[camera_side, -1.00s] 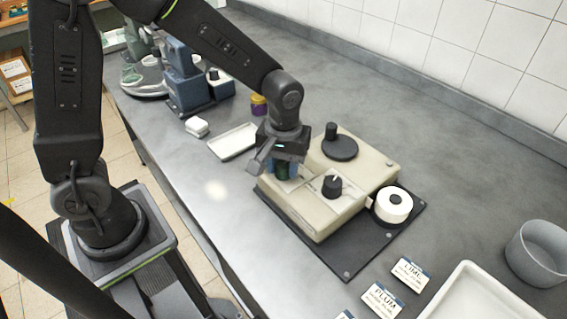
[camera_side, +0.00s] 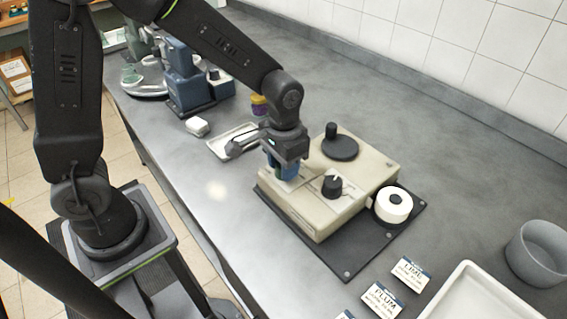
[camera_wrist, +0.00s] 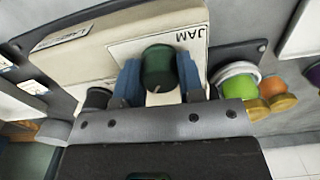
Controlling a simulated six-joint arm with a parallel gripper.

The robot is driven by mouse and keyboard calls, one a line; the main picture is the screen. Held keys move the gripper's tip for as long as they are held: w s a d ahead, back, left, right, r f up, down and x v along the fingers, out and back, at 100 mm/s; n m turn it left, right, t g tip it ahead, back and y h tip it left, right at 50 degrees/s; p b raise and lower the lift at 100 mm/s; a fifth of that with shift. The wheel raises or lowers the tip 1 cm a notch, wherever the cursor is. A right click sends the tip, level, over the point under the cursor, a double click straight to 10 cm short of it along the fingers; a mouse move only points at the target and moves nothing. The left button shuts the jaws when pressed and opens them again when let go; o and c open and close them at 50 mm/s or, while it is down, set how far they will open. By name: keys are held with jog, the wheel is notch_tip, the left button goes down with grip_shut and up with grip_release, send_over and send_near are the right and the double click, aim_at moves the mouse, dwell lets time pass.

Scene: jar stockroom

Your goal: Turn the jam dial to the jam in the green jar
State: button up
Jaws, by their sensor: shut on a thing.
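The jam dial (camera_wrist: 158,68) is a dark green knob on a cream machine (camera_wrist: 85,50), beside the word JAM, which reads upside down in the wrist view. A short pale mark shows at the dial's near edge. My gripper (camera_wrist: 160,86) has its blue fingers on both sides of the dial and is shut on it. In the side view my gripper (camera_side: 284,172) is over the machine's left end and hides most of the dial. A green jar (camera_wrist: 239,84) with a gold lid shows right of the machine in the wrist view, next to an orange one (camera_wrist: 271,87).
A second black knob (camera_side: 332,186), a black round handle (camera_side: 340,147) and a white roll (camera_side: 393,205) are close by on the machine. Cards reading LIME (camera_side: 410,273) and PLUM (camera_side: 381,300) lie in front.

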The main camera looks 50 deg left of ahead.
jog(key=shift+m, duration=1.2)
jog(key=o, duration=0.9)
jog(key=shift+r, duration=0.1)
notch_tip(320, 180, up, 14)
jog(key=shift+f, duration=0.15)
